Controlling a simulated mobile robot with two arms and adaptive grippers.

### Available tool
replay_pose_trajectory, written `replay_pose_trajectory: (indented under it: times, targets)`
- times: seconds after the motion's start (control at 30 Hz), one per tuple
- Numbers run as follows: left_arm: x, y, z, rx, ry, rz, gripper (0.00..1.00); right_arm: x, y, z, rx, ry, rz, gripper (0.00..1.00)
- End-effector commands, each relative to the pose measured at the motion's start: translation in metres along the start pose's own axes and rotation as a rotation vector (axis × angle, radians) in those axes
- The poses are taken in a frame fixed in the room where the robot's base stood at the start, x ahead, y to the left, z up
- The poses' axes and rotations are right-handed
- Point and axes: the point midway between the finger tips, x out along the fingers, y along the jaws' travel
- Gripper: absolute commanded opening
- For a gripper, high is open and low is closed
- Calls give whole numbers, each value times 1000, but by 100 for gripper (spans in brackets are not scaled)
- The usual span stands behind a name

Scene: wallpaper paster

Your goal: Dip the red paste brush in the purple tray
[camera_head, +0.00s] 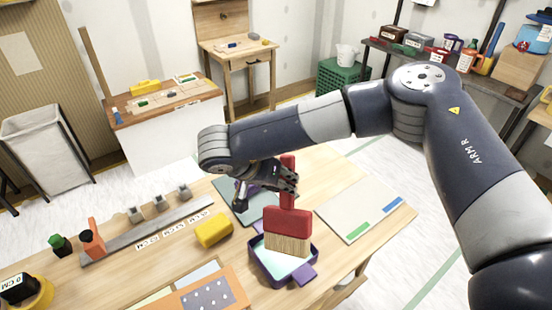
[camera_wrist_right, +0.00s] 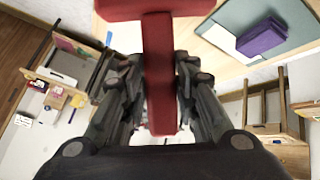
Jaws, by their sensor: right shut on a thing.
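The red paste brush (camera_head: 287,222) is upright in the head view, bristles down. My right gripper (camera_head: 290,184) is shut on its red handle, which also shows between the fingers in the right wrist view (camera_wrist_right: 159,75). The purple tray (camera_head: 262,272) sits on the table below the brush, with pale paste inside. The bristles (camera_head: 286,244) overlap the tray's opening in the picture; I cannot tell if they touch the paste. My left gripper is not in view.
A yellow block (camera_head: 214,230) lies left of the tray. A grey-green board (camera_head: 226,190) with a purple block (camera_wrist_right: 262,37) is behind the brush. A pale board (camera_head: 345,208) lies to the right.

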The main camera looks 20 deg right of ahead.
Motion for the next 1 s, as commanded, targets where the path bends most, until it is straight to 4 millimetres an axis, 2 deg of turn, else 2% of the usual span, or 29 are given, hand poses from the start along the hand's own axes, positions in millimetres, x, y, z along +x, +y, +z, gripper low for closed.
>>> replay_pose_trajectory:
  times: [0.1, 0.2, 0.33, 0.57, 0.97, 1.0]
  targets:
    - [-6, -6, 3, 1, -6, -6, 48, -13, -12, -22, 37, 80, 48, 0]
    - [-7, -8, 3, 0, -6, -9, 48, -18, -16, -31, 50, 114, 69, 0]
    - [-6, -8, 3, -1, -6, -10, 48, -18, -19, -34, 54, 128, 79, 0]
    - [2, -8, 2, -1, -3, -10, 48, -8, -22, -26, 53, 126, 79, 0]
    - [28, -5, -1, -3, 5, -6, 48, 28, -36, 1, 51, 125, 77, 0]
    - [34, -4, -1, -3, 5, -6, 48, 33, -38, 4, 51, 125, 77, 0]
